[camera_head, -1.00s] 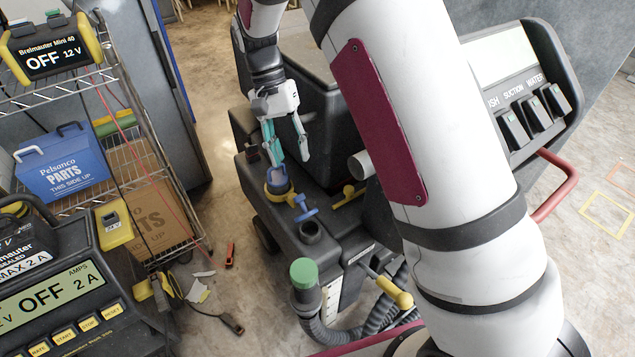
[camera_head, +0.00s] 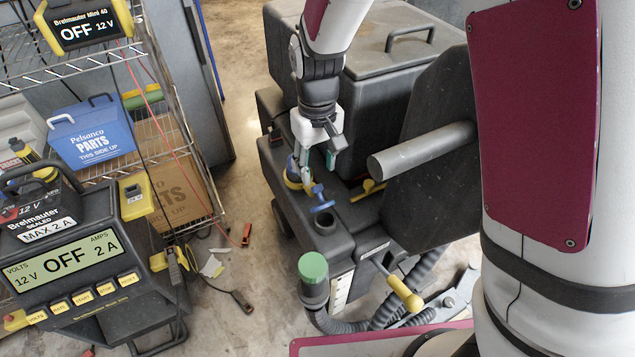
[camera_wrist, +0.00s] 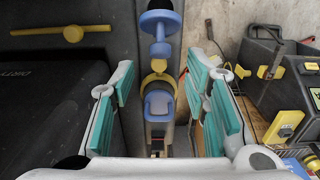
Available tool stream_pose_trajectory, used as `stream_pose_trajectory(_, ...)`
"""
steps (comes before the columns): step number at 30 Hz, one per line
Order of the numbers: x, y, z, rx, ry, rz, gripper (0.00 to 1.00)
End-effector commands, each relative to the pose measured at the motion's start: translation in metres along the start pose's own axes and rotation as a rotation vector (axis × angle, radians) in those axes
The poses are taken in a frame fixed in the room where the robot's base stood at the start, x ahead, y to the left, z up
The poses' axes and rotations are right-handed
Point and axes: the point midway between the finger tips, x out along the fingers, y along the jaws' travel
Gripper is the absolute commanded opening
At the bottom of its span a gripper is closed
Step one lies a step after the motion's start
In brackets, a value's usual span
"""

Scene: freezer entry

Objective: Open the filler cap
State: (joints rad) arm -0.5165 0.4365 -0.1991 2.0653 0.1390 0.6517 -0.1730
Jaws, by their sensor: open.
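A blue cap-like piece (camera_head: 292,170) with a yellow ring (camera_head: 292,184) sits on the dark machine's top edge; it looks like the filler cap. In the wrist view the blue piece (camera_wrist: 158,105) and yellow ring (camera_wrist: 157,82) lie between my fingers. My gripper (camera_head: 316,172) is open, its teal pads pointing down, just above or beside the cap; contact cannot be told. In the wrist view my gripper (camera_wrist: 162,80) shows a gap on both sides of the cap. My fingers partly hide the cap in the head view.
A blue T-shaped knob (camera_head: 321,199) stands close by the cap. A yellow lever (camera_head: 370,187), a grey pipe (camera_head: 420,150) and a green-topped hose (camera_head: 313,266) are on the machine. A wire shelf (camera_head: 170,130) and charger (camera_head: 70,265) stand left. Floor shows between.

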Motion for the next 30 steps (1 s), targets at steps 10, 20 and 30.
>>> stream_pose_trajectory(10,0.054,0.0,0.0,0.001,-0.003,0.0,0.42)
stream_pose_trajectory(20,0.063,0.0,0.0,0.001,0.0,0.0,0.42)
stream_pose_trajectory(30,0.062,0.0,0.0,0.002,0.0,0.0,0.0)
